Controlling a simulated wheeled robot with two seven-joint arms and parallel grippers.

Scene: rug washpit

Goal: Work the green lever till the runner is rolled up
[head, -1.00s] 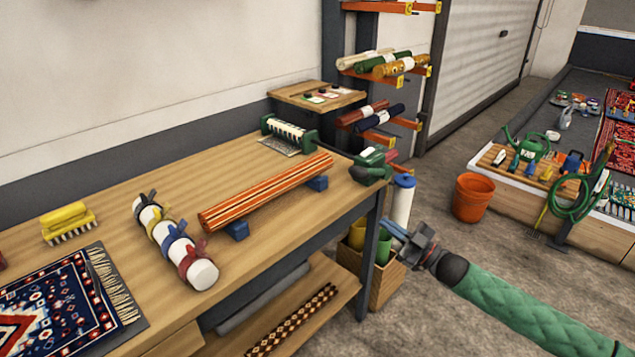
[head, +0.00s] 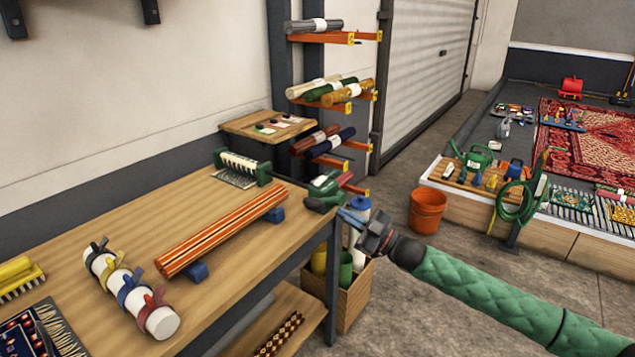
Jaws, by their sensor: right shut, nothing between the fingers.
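My right gripper (head: 348,217) is shut and empty. It points left at the table's near right corner, in front of a blue-capped white cylinder. A green device with a red part (head: 326,190) sits on that corner, just beyond the fingertips; I cannot tell whether they touch it. A small roller with green end brackets (head: 243,167) stands farther back, a striped, fringed piece under it. An orange striped roll (head: 222,231) lies on blue blocks. I cannot tell for certain which part is the green lever or which roll is the runner. My left gripper is not in view.
The wooden table (head: 120,218) also holds a white roll with coloured ties (head: 130,290). A wooden crate (head: 352,300) stands under its right end. An orange bucket (head: 427,211) is on the floor, beside the wash pit's raised edge. A roll rack (head: 335,103) is behind.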

